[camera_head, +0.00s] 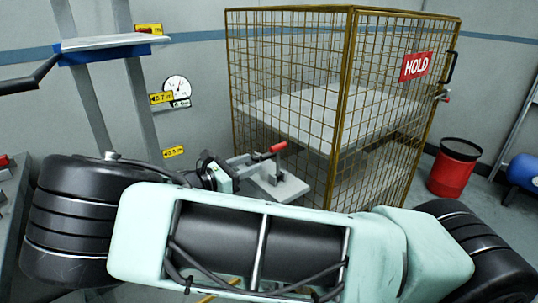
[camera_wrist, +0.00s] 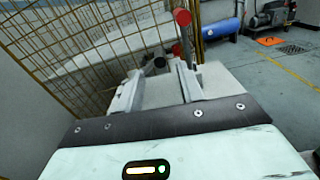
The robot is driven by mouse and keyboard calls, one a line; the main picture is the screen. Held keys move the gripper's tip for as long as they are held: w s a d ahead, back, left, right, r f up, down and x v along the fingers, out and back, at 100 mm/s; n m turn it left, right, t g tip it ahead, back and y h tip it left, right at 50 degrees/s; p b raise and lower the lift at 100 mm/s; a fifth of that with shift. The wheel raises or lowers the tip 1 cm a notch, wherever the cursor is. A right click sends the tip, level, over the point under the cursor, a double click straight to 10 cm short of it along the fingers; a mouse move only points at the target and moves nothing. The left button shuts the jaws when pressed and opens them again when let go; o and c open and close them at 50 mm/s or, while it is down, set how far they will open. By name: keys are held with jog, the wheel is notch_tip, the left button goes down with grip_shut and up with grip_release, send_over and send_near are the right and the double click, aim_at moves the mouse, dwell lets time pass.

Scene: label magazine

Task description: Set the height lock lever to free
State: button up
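A red-handled lever (camera_head: 278,147) stands over a small grey plate (camera_head: 281,188) in front of the mesh cage. It looks like the height lock lever, but I cannot read a marking on it. In the wrist view the lever's red grip (camera_wrist: 183,18) rises on a grey rod, with a second red part lower down. My gripper (camera_head: 252,166) is beside the lever. In the wrist view the two fingers of my gripper (camera_wrist: 158,87) stand apart with the grey plate visible between them. The lever is near the right finger; I cannot tell whether they touch.
The mesh cage (camera_head: 345,85) with a red HOLD sign (camera_head: 416,67) stands close behind. A wall-side shelf (camera_head: 115,42) on rails, with a gauge (camera_head: 177,88) and yellow height labels, is at left.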

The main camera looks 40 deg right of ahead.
aim_at(270, 155)
jog(key=d, duration=0.7)
jog(key=shift+w+d+p, duration=0.1)
jog(key=shift+d+p, duration=0.2)
jog(key=shift+d, duration=0.1)
grip_shut()
